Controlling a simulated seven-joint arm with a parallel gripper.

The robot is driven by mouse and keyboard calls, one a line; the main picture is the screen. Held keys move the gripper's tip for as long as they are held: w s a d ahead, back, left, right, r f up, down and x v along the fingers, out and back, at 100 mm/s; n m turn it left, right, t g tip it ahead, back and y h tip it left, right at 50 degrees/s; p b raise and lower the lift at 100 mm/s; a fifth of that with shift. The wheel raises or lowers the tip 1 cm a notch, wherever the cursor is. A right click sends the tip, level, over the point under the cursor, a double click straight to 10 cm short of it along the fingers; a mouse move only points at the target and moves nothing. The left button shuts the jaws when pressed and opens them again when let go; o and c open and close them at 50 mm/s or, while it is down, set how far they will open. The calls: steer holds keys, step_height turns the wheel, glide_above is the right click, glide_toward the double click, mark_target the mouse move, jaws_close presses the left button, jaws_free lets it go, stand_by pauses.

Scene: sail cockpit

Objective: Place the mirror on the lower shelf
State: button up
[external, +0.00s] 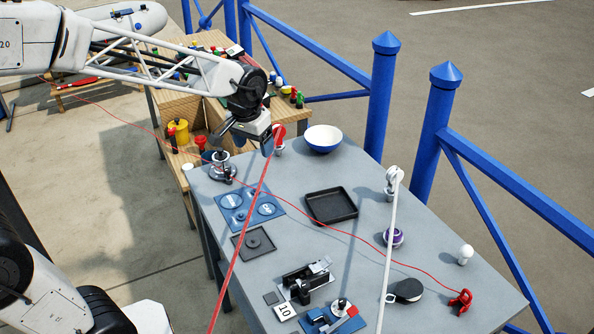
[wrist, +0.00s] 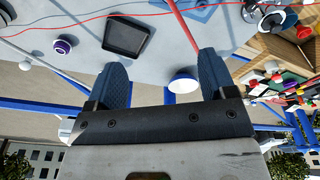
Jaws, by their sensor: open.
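I cannot identify a mirror with certainty. A black rounded object with a light grey band (external: 405,291) lies at the table's right front and may be it. The wooden shelf unit (external: 180,108) stands behind the table at the left, with a yellow container (external: 178,132) in its lower part. My gripper (external: 269,146) is above the far side of the table, near the blue-and-white bowl (external: 323,139). In the wrist view my gripper (wrist: 162,60) has its fingers wide apart and nothing held between them.
A black tray (external: 331,219), blue plates, winches and small hardware occupy the grey table (external: 375,160). A red rope (external: 240,240) and a white rope (external: 388,250) run across it. Blue railing posts (external: 380,95) stand behind. Many small items crowd the shelf unit's top.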

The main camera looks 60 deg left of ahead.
steer(key=s+d+m+t, duration=0.1)
steer(key=s+d+m, duration=0.5)
steer(key=s+d, duration=1.4)
steer(key=shift+d+r+h, duration=0.15)
steer(key=shift+r+h, duration=0.05)
steer(key=shift+h, duration=0.1)
